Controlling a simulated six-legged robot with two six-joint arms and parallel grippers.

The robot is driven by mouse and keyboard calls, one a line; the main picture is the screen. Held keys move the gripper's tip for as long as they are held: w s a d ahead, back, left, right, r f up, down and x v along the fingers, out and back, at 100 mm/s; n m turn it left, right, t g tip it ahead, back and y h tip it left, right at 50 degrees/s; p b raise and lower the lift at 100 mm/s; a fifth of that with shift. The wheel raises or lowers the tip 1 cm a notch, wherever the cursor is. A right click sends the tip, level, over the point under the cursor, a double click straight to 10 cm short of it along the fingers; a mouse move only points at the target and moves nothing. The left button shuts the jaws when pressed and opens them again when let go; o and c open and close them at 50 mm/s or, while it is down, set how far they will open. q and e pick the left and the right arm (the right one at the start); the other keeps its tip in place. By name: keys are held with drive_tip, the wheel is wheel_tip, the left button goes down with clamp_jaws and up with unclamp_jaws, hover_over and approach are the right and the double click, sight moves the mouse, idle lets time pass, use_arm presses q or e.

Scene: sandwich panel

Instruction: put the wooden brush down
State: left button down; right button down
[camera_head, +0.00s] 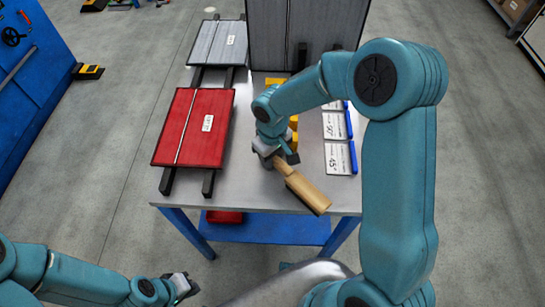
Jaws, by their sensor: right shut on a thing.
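The wooden brush (308,192) is at the front middle of the metal-topped table (250,192). Its far end is in my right gripper (280,162), which is shut on it, and its near, wider end points toward the front right. I cannot tell whether the brush touches the tabletop. My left gripper (182,288) is low at the bottom left, away from the table and in front of it. Its fingers are too small and dark to tell whether they are open.
A red panel (197,127) rests on dark bars at the table's left, with a grey panel (217,43) behind it. White cards with blue edges (338,158) lie at the right. A larger grey panel (304,35) stands at the back. The front left tabletop is clear.

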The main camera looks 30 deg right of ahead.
drive_tip(key=shift+f+b, duration=0.2)
drive_tip(key=shift+b, duration=0.1)
drive_tip(key=c, duration=0.8)
unclamp_jaws()
drive_tip(key=shift+c, duration=0.2)
drive_tip(key=shift+r, duration=0.1)
wheel_tip(320, 180, up, 12)
drive_tip(key=p, duration=0.1)
drive_tip(key=shift+r, duration=0.15)
drive_tip(key=shift+s, duration=0.15)
